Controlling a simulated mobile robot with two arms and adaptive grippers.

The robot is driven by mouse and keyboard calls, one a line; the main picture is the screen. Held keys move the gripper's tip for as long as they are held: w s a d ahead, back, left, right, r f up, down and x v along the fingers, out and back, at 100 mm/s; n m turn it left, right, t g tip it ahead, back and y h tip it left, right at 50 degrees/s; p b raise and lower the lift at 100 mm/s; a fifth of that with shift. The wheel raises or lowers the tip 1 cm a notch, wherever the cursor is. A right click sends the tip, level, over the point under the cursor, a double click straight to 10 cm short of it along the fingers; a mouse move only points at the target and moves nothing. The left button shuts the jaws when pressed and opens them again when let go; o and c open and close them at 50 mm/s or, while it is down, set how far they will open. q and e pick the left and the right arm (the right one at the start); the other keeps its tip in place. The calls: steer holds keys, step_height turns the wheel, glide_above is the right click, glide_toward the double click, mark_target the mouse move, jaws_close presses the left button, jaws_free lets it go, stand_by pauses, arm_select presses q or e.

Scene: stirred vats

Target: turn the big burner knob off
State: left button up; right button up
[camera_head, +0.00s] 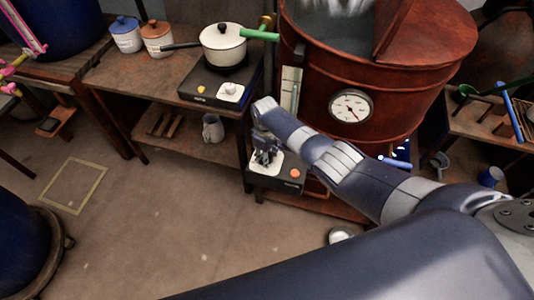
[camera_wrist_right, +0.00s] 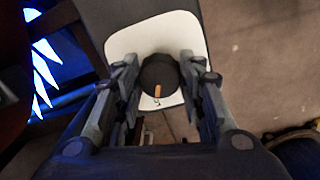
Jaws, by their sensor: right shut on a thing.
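The big burner knob (camera_wrist_right: 158,72) is round and black with a short orange mark, set on a white plate (camera_wrist_right: 120,42). In the right wrist view the mark runs nearly up and down the picture. My right gripper (camera_head: 266,157) is shut on the knob, one finger at each side. In the head view it hides the knob at the front of the big burner's dark box (camera_head: 284,184), beside an orange button (camera_head: 295,173). Blue flames (camera_head: 396,162) burn under the copper vat (camera_head: 348,72); they also show in the right wrist view (camera_wrist_right: 40,60). My left gripper is not in view.
A small burner (camera_head: 207,88) with a white knob and a lidded pot (camera_head: 222,44) stands on the table at left. A round gauge (camera_head: 350,106) is on the vat. A grey mug (camera_head: 212,128) stands on the lower shelf. The floor (camera_head: 150,225) at left is mostly clear.

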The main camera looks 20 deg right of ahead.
steer(key=m, duration=0.6)
steer(key=shift+m, duration=0.3)
steer(key=m, duration=0.6)
steer(key=shift+a, duration=0.1)
stand_by(0.3)
steer(key=o, duration=1)
steer(key=shift+o, duration=0.2)
steer(key=shift+w+r, duration=0.1)
steer(key=shift+r, duration=0.45)
step_height(320, 180, up, 11)
steer(key=shift+a, duration=0.2)
steer(key=shift+f, duration=0.1)
